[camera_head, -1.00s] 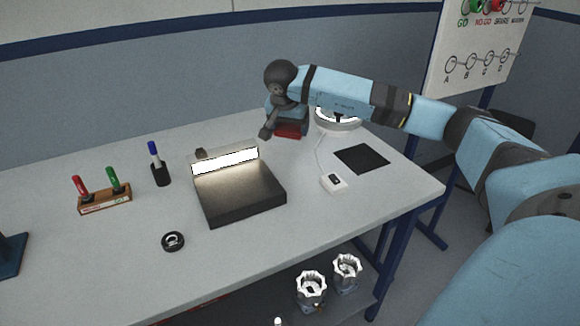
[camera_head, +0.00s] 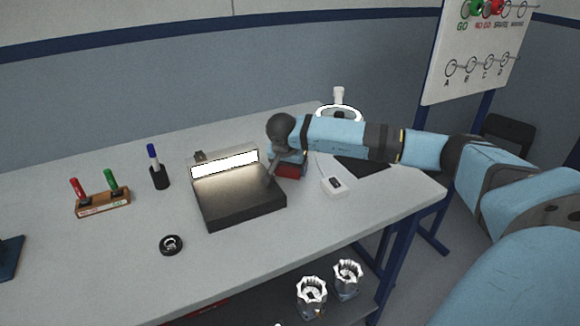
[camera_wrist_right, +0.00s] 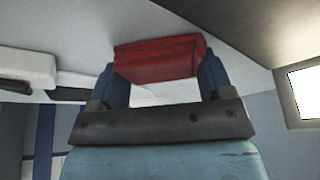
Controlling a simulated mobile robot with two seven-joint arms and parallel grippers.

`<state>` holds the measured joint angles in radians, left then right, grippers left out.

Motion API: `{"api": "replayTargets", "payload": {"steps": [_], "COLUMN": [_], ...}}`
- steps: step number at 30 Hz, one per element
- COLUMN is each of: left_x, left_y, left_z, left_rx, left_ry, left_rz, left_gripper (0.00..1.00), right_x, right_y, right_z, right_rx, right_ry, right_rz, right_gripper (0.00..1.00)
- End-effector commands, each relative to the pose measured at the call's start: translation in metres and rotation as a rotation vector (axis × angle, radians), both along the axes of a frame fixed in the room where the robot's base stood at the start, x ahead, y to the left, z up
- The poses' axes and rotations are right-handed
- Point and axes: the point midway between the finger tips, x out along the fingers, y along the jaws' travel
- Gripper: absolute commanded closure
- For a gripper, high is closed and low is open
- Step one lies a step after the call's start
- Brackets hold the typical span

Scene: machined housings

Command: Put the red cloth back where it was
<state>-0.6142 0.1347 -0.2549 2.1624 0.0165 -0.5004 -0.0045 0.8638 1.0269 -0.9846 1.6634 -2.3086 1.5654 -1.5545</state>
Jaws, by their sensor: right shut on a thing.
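The red cloth (camera_wrist_right: 158,60) is folded into a flat block and shows between the two fingers of my right gripper (camera_wrist_right: 160,78) in the right wrist view. My right gripper (camera_head: 290,165) is shut on it. In the head view the red cloth (camera_head: 289,171) is beside the right edge of the dark lit box, partly hidden by my wrist and fingers. Whether it touches the table is hard to tell. My left gripper is not in view.
The dark box with a bright light strip (camera_head: 240,205) stands just left of the gripper. A white device (camera_head: 334,186) and a black mat (camera_head: 362,168) lie to the right, with a ring lamp (camera_head: 340,110) behind. Pens in holders (camera_head: 103,203) and a black ring (camera_head: 171,245) are at left.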

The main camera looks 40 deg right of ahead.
Motion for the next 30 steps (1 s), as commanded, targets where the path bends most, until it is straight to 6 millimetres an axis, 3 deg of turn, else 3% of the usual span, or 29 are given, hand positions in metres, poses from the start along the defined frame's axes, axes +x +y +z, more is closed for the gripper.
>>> {"api": "replayTargets", "payload": {"steps": [5, 6, 9, 20, 30], "left_x": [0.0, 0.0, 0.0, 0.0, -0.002], "left_y": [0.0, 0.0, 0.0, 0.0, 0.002], "left_z": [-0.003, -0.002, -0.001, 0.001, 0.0], "left_rx": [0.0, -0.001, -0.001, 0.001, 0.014], "left_ry": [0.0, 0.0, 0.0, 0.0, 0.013], "left_rz": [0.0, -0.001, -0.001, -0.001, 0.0], "left_gripper": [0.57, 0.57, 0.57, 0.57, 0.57], "right_x": [0.0, 0.0, 0.0, 0.0, -0.013], "right_y": [0.0, 0.0, 0.0, 0.001, 0.023], "right_z": [-0.004, -0.003, -0.003, 0.005, 0.068], "right_rx": [0.0, 0.0, 0.0, 0.0, -0.001], "right_ry": [0.001, 0.0, 0.001, -0.001, -0.003], "right_rz": [0.0, 0.0, 0.0, 0.0, 0.002], "right_gripper": [0.48, 0.17, 0.01, 0.01, 0.01]}}
